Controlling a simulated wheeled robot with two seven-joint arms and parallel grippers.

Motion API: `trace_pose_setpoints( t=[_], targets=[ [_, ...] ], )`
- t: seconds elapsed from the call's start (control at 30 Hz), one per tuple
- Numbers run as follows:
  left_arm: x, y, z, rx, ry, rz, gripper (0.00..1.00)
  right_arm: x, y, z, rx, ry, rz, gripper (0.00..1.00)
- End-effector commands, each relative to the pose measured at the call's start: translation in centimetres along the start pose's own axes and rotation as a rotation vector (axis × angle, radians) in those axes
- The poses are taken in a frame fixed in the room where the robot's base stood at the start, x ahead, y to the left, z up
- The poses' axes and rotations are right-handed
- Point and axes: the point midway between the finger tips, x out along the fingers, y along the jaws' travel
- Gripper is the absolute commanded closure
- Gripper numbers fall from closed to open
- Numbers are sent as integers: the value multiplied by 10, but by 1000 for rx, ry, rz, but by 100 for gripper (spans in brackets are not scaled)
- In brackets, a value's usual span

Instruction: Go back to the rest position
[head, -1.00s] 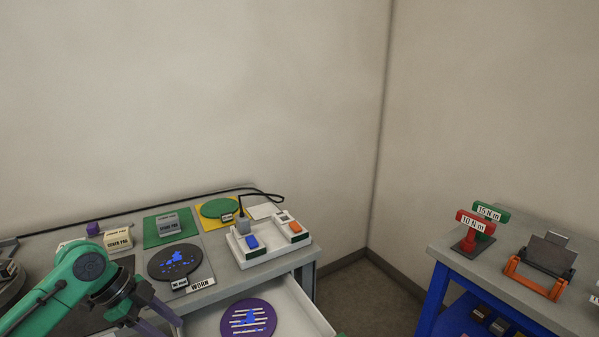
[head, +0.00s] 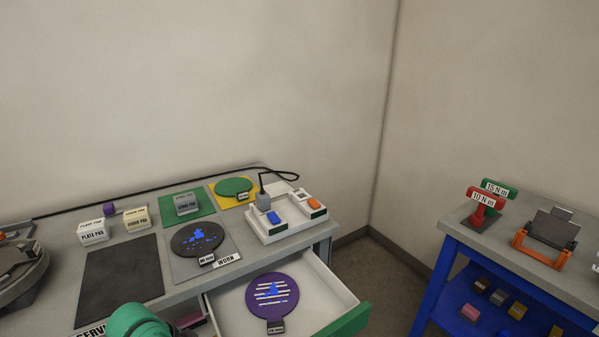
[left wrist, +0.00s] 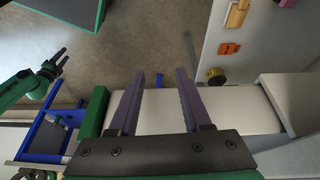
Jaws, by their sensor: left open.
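My left gripper (left wrist: 160,102) shows in the left wrist view with its two purple-grey fingers wide apart and nothing between them. Beyond the fingers is the white open drawer with its green front (left wrist: 93,113). In the head view only a green part of my left arm shows at the bottom edge; its fingers are out of that picture. My right arm's gripper (left wrist: 58,61) shows small at the left of the left wrist view; its jaw state is unclear.
The open drawer (head: 342,302) holds a purple disc (head: 272,291). The grey bench carries a dark disc (head: 197,237) by a WORN label, a green disc (head: 233,187), pad blocks and a white tray (head: 286,233). A blue-framed table (head: 438,285) stands right, across a floor gap.

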Motion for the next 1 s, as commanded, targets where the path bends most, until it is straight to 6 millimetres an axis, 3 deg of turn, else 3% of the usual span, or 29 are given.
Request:
trace_pose_setpoints(
  t=[0.2, 0.53, 0.77, 1.0],
  targets=[
    [12, 33, 20, -287, -5, -112, 52, 1, -8, -2, 0, 3, -11, 50],
    [-9, 64, 82, -775, -66, -336, 52, 1, -11, -3, 0, 4, -15, 50],
    [66, 52, 102, -756, -98, -315, 52, 1, -8, -2, -1, 3, -11, 50],
    [155, 59, 145, -753, -139, -290, 52, 1, -7, -2, -1, 3, -10, 50]
  ],
)
